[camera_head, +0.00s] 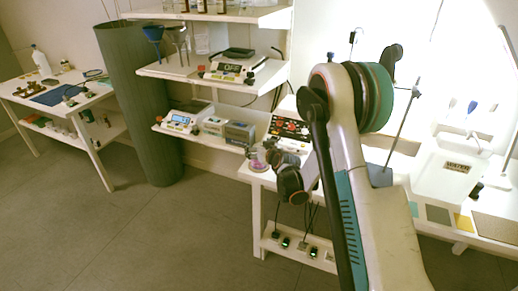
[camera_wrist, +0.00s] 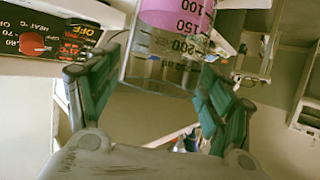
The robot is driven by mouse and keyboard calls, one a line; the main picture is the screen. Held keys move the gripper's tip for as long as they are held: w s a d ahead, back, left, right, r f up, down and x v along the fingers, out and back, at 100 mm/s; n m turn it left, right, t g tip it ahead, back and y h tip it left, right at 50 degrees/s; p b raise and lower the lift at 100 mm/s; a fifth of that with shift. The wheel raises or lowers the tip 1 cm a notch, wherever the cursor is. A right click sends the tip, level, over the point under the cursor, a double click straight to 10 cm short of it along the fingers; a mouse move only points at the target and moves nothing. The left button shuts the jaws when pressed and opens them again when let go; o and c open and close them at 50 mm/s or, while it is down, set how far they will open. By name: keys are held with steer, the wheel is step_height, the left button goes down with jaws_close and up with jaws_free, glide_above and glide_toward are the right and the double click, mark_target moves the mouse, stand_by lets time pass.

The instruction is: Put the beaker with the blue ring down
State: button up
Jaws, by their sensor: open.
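A clear beaker (camera_wrist: 168,45) with black graduation marks and a pink-magenta band or content stands between my gripper's fingers in the wrist view. In the head view the beaker (camera_head: 258,159) is small and pinkish at the left corner of the white bench. My gripper (camera_wrist: 160,72) is open, with one green finger on each side of the beaker and a gap at the right. In the head view, my gripper (camera_head: 268,153) is beside the beaker, partly hidden by my arm.
A hotplate with a red knob (camera_wrist: 33,44) is close to the left finger; its panel (camera_head: 289,127) shows behind the beaker. Grey instruments (camera_head: 240,133) stand on the shelf to the left. A stand with a rod (camera_head: 381,174) and a white basin (camera_head: 445,178) are to the right.

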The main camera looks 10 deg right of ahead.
steer(key=s+a+r+g+p, duration=0.1)
steer(key=s+r+g+p, duration=0.1)
steer(key=s+r, duration=0.9)
steer(key=s+a+r+g+p, duration=0.1)
steer(key=s+r, duration=0.8)
steer(key=s, duration=0.5)
steer(key=s+d+r+m+g+h, duration=0.1)
steer(key=s, duration=1)
steer(key=s+d+r+g+h, duration=0.1)
steer(key=s+g, duration=0.1)
steer(key=s, duration=0.9)
steer(key=shift+s+r+m, duration=0.2)
steer(key=shift+r+m, duration=0.1)
steer(key=shift+m, duration=0.1)
